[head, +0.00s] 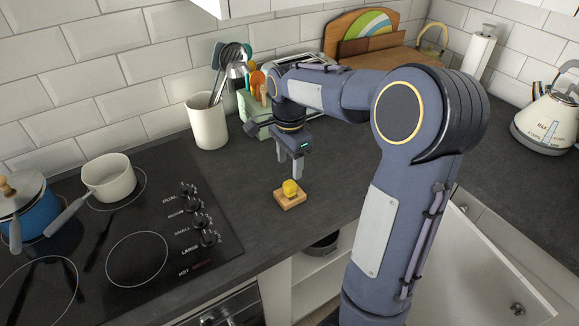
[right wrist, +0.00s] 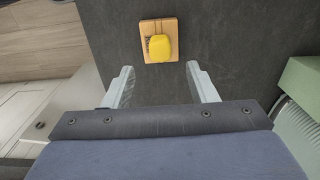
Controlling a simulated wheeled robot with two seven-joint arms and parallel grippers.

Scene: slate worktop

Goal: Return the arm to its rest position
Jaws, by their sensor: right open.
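My right arm comes in from the lower right of the head view and reaches over the worktop (head: 300,225). My right gripper (head: 298,172) points down and is open and empty. In the right wrist view its two fingers (right wrist: 160,85) stand wide apart with bare worktop between them. A small wooden block (head: 289,201) lies on the worktop below and in front of the fingertips, with a yellow object (head: 290,187) on it. The right wrist view also shows the yellow object (right wrist: 159,48) beyond the fingertips, apart from them. My left gripper is not in view.
A black cooktop (head: 135,240) with a white saucepan (head: 108,178) and a blue pot (head: 28,205) is at left. A utensil crock (head: 207,122) and a green rack (head: 256,110) stand behind my gripper. A kettle (head: 548,115) stands far right. A cabinet door (head: 480,270) hangs open below.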

